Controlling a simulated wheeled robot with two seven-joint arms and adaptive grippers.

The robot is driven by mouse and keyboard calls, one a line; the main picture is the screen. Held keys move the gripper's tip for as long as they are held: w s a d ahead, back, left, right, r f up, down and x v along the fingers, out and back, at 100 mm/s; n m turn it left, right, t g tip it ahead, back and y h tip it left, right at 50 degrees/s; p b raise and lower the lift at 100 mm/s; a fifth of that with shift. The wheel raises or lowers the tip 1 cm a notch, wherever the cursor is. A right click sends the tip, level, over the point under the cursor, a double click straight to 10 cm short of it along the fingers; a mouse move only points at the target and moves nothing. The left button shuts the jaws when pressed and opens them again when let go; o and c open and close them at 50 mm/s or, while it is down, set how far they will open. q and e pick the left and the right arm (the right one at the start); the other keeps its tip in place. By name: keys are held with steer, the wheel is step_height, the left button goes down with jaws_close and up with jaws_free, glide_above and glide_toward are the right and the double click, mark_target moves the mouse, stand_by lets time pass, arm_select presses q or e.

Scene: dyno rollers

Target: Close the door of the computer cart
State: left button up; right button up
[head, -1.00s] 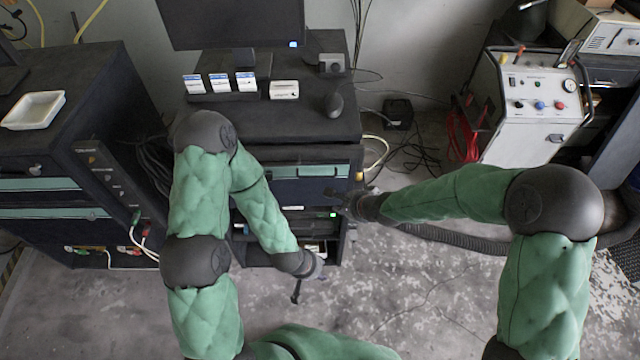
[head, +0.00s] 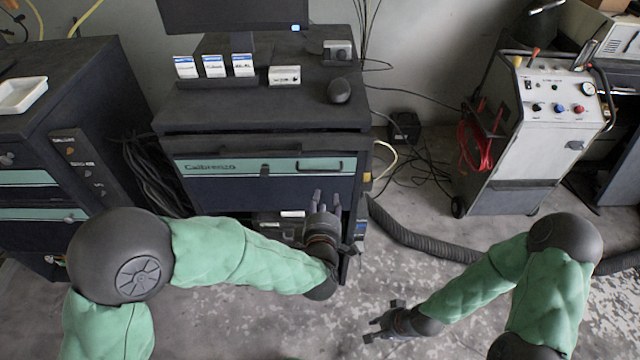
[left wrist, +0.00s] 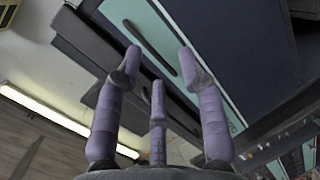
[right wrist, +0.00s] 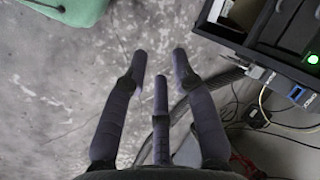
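The computer cart (head: 270,118) is dark, with a monitor on top and a green-striped drawer front. Its lower compartment (head: 275,222) shows partly behind my left arm. A dark upright panel at its right front (head: 350,240) may be the door seen edge-on; I cannot tell its angle. My left gripper (head: 324,197) is open and empty, in front of the cart just below the drawer; the drawer front also fills part of the left wrist view (left wrist: 215,50). My right gripper (head: 380,322) is open and empty over the floor, right of and nearer than the cart; its wrist view shows an open shelf (right wrist: 235,15).
A dark cabinet (head: 85,100) stands at the left. A white machine cart (head: 550,120) stands at the right. A thick black hose (head: 420,243) and loose cables (head: 425,150) lie on the floor right of the cart. The floor between my arms is mostly clear.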

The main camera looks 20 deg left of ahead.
mark_target(320, 171)
arm_select(q)
steer(key=w+a+n+b, duration=0.1)
steer(key=w, duration=0.2)
steer(key=w+a+n+t+y+b, duration=0.1)
steer(key=w+b, duration=0.1)
steer(key=w, duration=0.1)
steer(key=w+a+n+b, duration=0.1)
steer(key=w+b, duration=0.1)
steer(key=w, duration=0.1)
steer(key=shift+a+r+y, duration=0.35)
steer(key=shift+a+y, duration=0.05)
arm_select(e)
steer(key=s+d+f+n, duration=0.1)
steer(key=s+f, duration=0.3)
steer(key=f, duration=0.3)
steer(key=shift+s+d+f+n+g, duration=0.2)
steer(key=shift+d+n+g, duration=0.1)
steer(key=shift+g, duration=0.1)
arm_select(q)
jaws_close()
